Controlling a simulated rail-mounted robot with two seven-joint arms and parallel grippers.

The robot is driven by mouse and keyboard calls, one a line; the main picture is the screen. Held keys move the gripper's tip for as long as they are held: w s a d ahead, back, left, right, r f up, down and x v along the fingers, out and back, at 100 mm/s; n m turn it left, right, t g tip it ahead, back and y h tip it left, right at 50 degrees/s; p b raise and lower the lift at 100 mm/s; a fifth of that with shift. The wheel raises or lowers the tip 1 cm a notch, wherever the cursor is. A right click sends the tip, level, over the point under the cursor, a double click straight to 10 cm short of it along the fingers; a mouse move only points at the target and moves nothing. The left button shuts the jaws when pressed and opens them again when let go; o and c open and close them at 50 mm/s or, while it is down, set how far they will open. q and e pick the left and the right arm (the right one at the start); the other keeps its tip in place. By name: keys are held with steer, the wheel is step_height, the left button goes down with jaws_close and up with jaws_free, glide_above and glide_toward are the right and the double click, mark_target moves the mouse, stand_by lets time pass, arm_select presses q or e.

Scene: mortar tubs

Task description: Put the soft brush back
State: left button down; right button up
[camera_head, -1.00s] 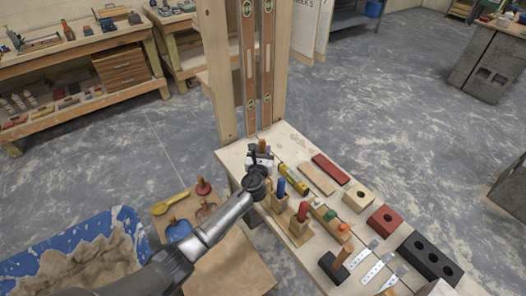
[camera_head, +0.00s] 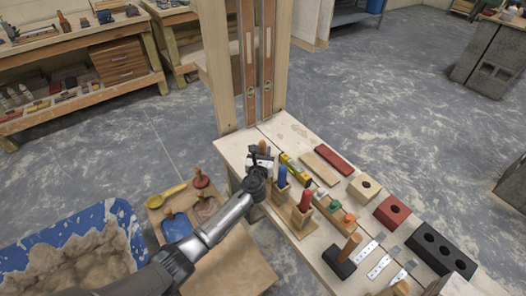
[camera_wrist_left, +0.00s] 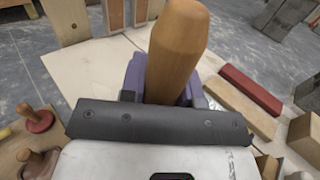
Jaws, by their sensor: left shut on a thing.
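My left gripper (camera_head: 258,160) is over the far left corner of the light wooden bench (camera_head: 232,146). It is shut on an upright wooden handle, which I take to be the soft brush (camera_wrist_left: 178,48). In the left wrist view the handle rises between the purple fingers (camera_wrist_left: 165,84). The brush's lower end and bristles are hidden by the gripper, so I cannot tell whether it touches the bench. Beside the gripper, a blue handle (camera_head: 282,177) and a red handle (camera_head: 305,200) stand upright in wooden blocks. My right gripper is not in view.
A yellow level (camera_head: 295,169), a red strip (camera_head: 333,160) and several blocks lie farther right on the bench. A blue tub (camera_head: 125,215) of mortar and a board with plungers (camera_head: 201,180) are at the left.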

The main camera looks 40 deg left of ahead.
arm_select(q)
steer(key=shift+f, duration=0.1)
stand_by(0.6)
steer(key=shift+f+b, duration=0.35)
steer(key=shift+f, duration=0.1)
steer(key=c, duration=0.8)
jaws_free()
steer(key=shift+s+d+r, duration=0.1)
steer(key=shift+s, duration=0.1)
steer(key=p+v, duration=0.4)
steer(key=v, duration=0.9)
steer(key=shift+s+d, duration=0.1)
steer(key=shift+s, duration=0.05)
